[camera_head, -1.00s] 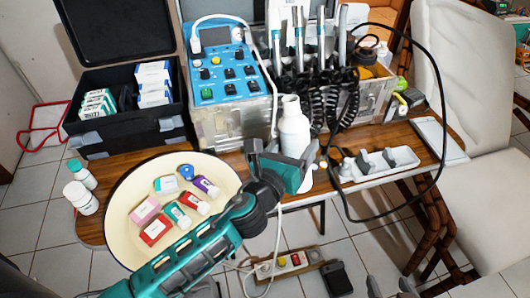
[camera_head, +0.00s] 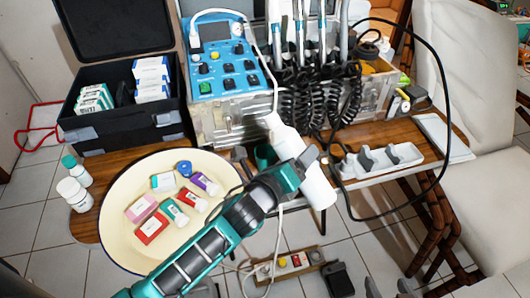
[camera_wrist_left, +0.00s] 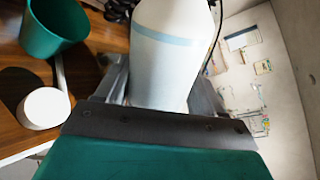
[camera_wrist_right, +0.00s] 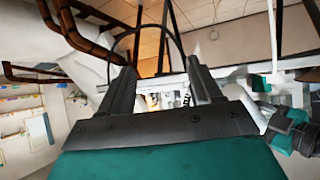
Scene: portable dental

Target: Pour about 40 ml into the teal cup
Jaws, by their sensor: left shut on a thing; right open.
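My left gripper (camera_head: 303,163) is shut around a white bottle (camera_head: 286,136) and holds it tilted, neck up and to the left, in the head view. In the left wrist view the bottle (camera_wrist_left: 172,55) has a pale blue band and sits between the fingers. The teal cup (camera_head: 265,154) stands on the table just below and left of the bottle's neck, partly hidden by my arm. In the left wrist view the cup (camera_wrist_left: 52,30) is left of the bottle. No liquid stream shows. My right gripper (camera_head: 389,288) is open and empty at the bottom edge; its fingers also show in the right wrist view (camera_wrist_right: 166,90).
A cream basin (camera_head: 116,222) with several small boxes and bottles lies left. A blue control unit (camera_head: 225,70) and coiled hoses stand behind the cup. A white tray (camera_head: 400,155) is to the right. A round white thing (camera_wrist_left: 45,108) lies near the cup.

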